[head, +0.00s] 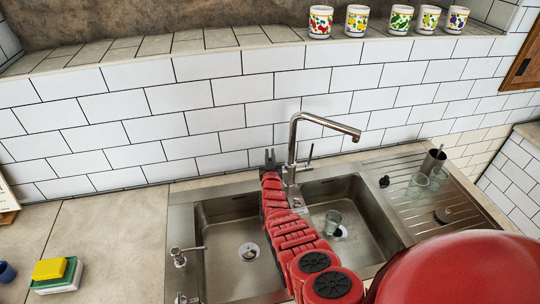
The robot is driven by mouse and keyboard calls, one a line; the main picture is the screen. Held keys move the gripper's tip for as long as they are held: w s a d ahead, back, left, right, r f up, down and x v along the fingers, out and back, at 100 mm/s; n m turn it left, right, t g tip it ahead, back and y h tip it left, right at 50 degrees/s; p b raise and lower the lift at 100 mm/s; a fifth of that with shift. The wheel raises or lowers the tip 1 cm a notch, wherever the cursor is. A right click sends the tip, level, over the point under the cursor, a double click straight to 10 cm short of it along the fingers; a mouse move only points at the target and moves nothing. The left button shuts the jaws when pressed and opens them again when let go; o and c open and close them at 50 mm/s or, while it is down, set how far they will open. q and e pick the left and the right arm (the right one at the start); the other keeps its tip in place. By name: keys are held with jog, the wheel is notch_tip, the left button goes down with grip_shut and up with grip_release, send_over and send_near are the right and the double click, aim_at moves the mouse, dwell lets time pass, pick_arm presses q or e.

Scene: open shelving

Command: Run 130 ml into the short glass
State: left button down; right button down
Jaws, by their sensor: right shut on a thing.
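A short clear glass (333,221) stands in the right sink basin (372,213), beside the drain and roughly below the spout end. I see no stream of water from the steel tap (293,150), and the glass's fill level is too small to tell. The tap's lever (309,153) stands on its right side, tilted upward. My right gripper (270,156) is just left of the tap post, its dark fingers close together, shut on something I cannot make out. My red right arm crosses the sink and hides part of the divider. My left gripper is not in view.
A soap dispenser (181,256) stands left of the sink. Sponges (50,268) lie on the left counter, which is otherwise mostly clear. Several patterned cups (357,20) line the ledge.

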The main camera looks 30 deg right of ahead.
dwell(0.3)
jog(key=s+t+b, duration=0.1)
jog(key=b, duration=0.1)
jog(key=shift+a+t+h+b, duration=0.15)
jog(key=shift+t+h+b, duration=0.15)
jog(key=shift+h+b, duration=0.1)
jog(key=shift+r, duration=0.25)
jog(key=c, duration=0.9)
grip_release()
jog(key=shift+s, duration=0.1)
